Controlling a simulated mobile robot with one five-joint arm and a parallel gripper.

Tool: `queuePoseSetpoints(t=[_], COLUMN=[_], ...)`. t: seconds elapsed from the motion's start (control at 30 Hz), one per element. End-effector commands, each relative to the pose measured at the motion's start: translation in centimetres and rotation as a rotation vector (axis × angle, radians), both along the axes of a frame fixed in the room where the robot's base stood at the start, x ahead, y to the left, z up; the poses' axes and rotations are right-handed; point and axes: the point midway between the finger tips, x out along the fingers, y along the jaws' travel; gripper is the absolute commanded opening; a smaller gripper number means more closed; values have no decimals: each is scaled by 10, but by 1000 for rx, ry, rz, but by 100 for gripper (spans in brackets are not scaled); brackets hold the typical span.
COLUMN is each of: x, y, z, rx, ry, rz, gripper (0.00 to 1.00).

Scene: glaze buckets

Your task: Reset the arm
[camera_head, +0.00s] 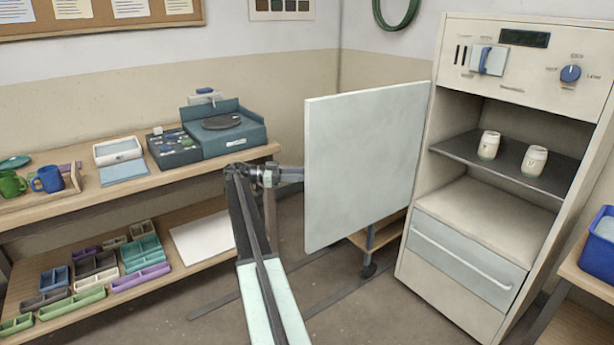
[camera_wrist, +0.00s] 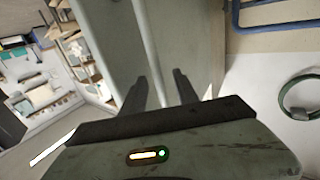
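My arm reaches forward from the bottom of the head view and bends right at the far end. My gripper (camera_head: 291,175) is at the left edge of the open white door panel (camera_head: 365,165); its tips look partly hidden by that edge. In the wrist view my gripper (camera_wrist: 160,86) has two dark fingers standing apart, with nothing held between them. A pale surface with a long light bar (camera_wrist: 147,40) lies beyond the fingers. I cannot tell whether the fingers touch it.
The tall cabinet (camera_head: 470,210) on the right is open, with two pale cups (camera_head: 512,152) on its dark shelf (camera_head: 460,148). A wooden bench (camera_head: 90,200) on the left holds mugs and a blue-green machine (camera_head: 225,130). A blue bin (camera_head: 600,250) stands at the right edge.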

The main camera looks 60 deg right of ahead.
Motion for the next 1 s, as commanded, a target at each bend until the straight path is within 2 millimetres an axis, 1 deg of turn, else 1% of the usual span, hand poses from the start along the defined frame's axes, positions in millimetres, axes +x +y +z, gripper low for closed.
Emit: queuePoseSetpoints(t=[0.03, 0.1, 0.23, 0.7, 0.77, 0.87, 0.9, 0.93, 0.97, 1.0], x=[11, 23, 38, 39, 43, 67, 82, 93, 102, 110], y=[5, 14, 26, 28, 31, 53, 68, 82, 100, 127], z=[0, 0, 0, 0, 0, 0, 0, 0, 0, -3], rx=[0, 0, 0, 0, 0, 0, 0, 0, 0, 11], ry=[0, 0, 0, 0, 0, 0, 0, 0, 0, -6], rz=[2, 2, 1, 1, 7, 46, 71, 93, 118, 152], gripper=[36, 36, 36, 36, 36, 36, 36, 36, 36, 36])
